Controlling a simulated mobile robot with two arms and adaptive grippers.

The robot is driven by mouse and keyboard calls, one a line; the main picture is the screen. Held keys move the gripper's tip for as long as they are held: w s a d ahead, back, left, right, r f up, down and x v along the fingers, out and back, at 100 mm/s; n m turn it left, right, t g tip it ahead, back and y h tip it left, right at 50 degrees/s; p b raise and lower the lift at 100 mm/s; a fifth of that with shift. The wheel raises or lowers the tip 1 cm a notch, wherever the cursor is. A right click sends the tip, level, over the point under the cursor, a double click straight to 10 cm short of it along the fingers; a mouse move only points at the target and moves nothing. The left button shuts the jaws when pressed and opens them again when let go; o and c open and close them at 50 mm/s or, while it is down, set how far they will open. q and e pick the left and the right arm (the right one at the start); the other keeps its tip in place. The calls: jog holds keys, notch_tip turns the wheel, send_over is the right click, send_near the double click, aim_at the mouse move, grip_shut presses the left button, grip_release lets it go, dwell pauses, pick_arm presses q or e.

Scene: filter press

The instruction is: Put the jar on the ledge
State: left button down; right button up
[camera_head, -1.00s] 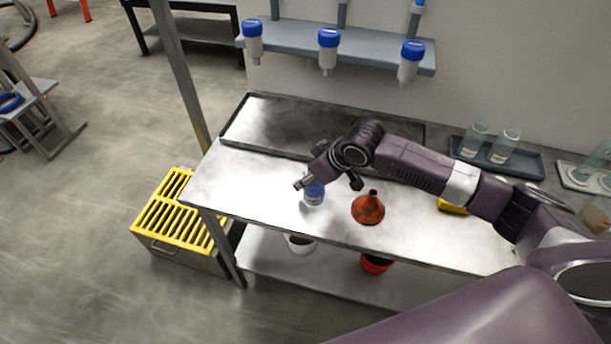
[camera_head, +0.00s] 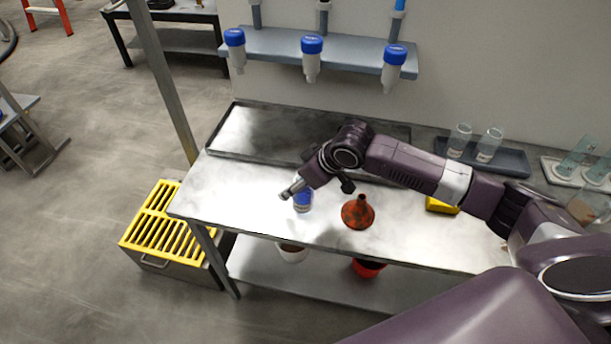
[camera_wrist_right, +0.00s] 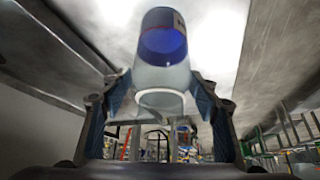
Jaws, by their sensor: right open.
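The jar (camera_head: 303,202) is a small clear-and-blue vessel standing on the steel table near its front left part. My right gripper (camera_head: 291,190) is at the jar, partly covering its top in the head view. In the right wrist view the jar (camera_wrist_right: 162,50) shows between and beyond the two open fingers of my right gripper (camera_wrist_right: 160,105), which do not visibly close on it. A grey ledge (camera_head: 270,43) runs along the wall behind the table. My left gripper is not in view.
An orange-red funnel (camera_head: 357,213) stands right of the jar. Blue-capped bottles (camera_head: 311,58) hang at the wall ledge. A flat dark tray (camera_head: 262,128) lies at the table's back; glass jars (camera_head: 489,145) stand in another tray. A yellow-grated box (camera_head: 160,222) is at the left.

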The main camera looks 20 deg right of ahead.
jog(key=b+v, duration=0.1)
jog(key=v, duration=1)
jog(key=shift+w, duration=0.1)
jog(key=shift+f, duration=0.1)
